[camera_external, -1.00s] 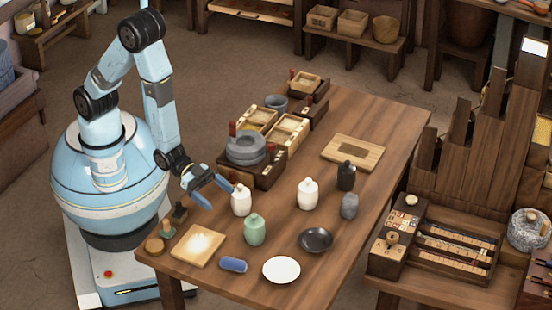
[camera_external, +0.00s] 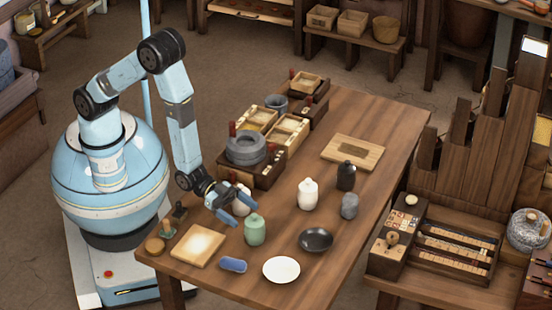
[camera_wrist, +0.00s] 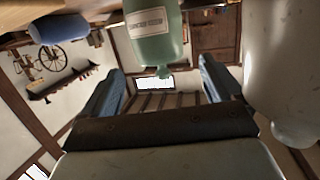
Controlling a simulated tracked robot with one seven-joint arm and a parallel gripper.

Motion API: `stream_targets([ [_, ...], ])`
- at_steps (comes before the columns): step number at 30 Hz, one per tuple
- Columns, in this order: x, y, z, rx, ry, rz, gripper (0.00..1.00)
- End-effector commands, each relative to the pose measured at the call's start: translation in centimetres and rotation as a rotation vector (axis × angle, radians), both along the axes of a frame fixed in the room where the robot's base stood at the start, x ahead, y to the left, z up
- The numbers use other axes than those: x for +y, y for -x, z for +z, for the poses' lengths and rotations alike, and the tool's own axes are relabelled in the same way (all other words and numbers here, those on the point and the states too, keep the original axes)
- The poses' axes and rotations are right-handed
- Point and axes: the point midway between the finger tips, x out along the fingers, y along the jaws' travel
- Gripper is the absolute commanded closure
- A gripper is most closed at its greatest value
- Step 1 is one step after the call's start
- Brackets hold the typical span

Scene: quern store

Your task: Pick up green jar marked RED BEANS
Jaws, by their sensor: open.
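The green jar (camera_external: 255,230) stands upright near the front of the table. My gripper (camera_external: 243,211) is open and empty, just behind and left of the jar, with its blue fingers pointing toward it. In the wrist view, which is upside down, the green jar (camera_wrist: 155,38) is ahead between the lines of the two fingers (camera_wrist: 160,68). It bears a pale label whose small lettering I cannot read surely. A white jar (camera_external: 243,189) is partly hidden behind my gripper; a large white jar also shows at the right of the wrist view (camera_wrist: 285,65).
A blue roll (camera_external: 233,265), a white plate (camera_external: 281,270) and a dark bowl (camera_external: 316,239) lie near the green jar. A second white jar (camera_external: 307,194), a black jar (camera_external: 346,176) and a grey jar (camera_external: 349,206) stand farther right. A pale board (camera_external: 198,246) lies left.

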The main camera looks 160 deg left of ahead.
Motion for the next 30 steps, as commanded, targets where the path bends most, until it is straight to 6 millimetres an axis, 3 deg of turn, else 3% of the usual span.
stream_targets([
  [15,2.9,-4.4,-1.1,-0.001,0.000,0.000,0.06],
  [24,3.1,-4.6,-1.1,-0.001,0.001,0.000,0.06],
  [30,3.1,-4.6,-1.1,0.000,0.000,0.000,0.25],
])
